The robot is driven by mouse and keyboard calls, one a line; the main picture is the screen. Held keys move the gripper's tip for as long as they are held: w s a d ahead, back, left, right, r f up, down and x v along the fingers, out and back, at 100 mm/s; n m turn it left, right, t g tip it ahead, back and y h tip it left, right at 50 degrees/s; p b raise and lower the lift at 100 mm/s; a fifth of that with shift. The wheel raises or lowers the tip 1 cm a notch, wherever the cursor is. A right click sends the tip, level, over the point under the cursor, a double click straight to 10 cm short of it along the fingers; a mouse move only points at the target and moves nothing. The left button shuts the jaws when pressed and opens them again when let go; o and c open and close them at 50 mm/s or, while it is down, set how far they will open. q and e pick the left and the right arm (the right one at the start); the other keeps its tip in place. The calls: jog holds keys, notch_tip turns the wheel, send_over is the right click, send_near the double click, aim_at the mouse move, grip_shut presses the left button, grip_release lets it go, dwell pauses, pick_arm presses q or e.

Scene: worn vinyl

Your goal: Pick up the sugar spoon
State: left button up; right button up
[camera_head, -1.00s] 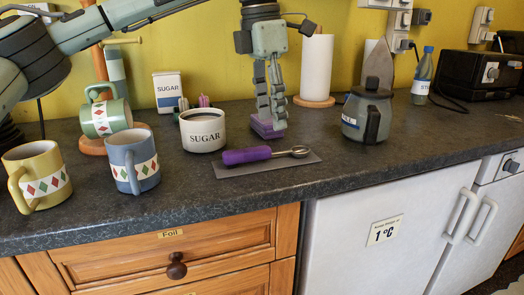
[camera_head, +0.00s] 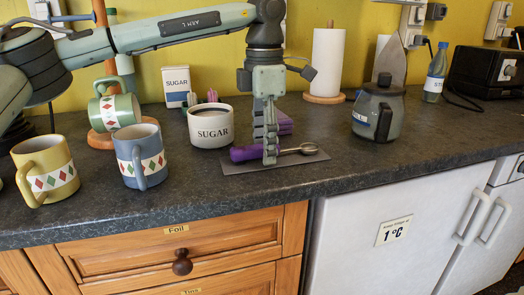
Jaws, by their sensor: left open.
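The sugar spoon (camera_head: 246,154) lies on a flat grey mat (camera_head: 240,168) on the dark worktop. It has a purple handle on the left and a metal bowl to the right. My left gripper (camera_head: 270,158) points straight down at the spoon, with its fingers in front of the right part of the handle. The fingers hide that part of the spoon. They look lined up one behind the other, so the gap between them barely shows, but the gripper is open. I cannot tell whether the fingers touch the spoon. My right gripper is not in view.
A white SUGAR pot (camera_head: 210,128) stands just left of the gripper, and purple folded cloths (camera_head: 283,123) lie behind it. Blue (camera_head: 139,157) and yellow (camera_head: 44,170) mugs stand at left. A grey lidded pot (camera_head: 378,112) stands at right. The worktop right of the mat is clear.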

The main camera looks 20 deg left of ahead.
pick_arm(q)
grip_shut()
jog(key=shift+r, duration=0.1)
jog(key=shift+r, duration=0.5)
notch_tip(320, 180, up, 3)
jog(key=shift+f, duration=0.15)
jog(key=s+a+r, duration=0.4)
jog(key=a+r, duration=0.3)
jog(key=a, duration=0.3)
jog(key=shift+s+a, duration=0.25)
jog(key=shift+a, duration=0.1)
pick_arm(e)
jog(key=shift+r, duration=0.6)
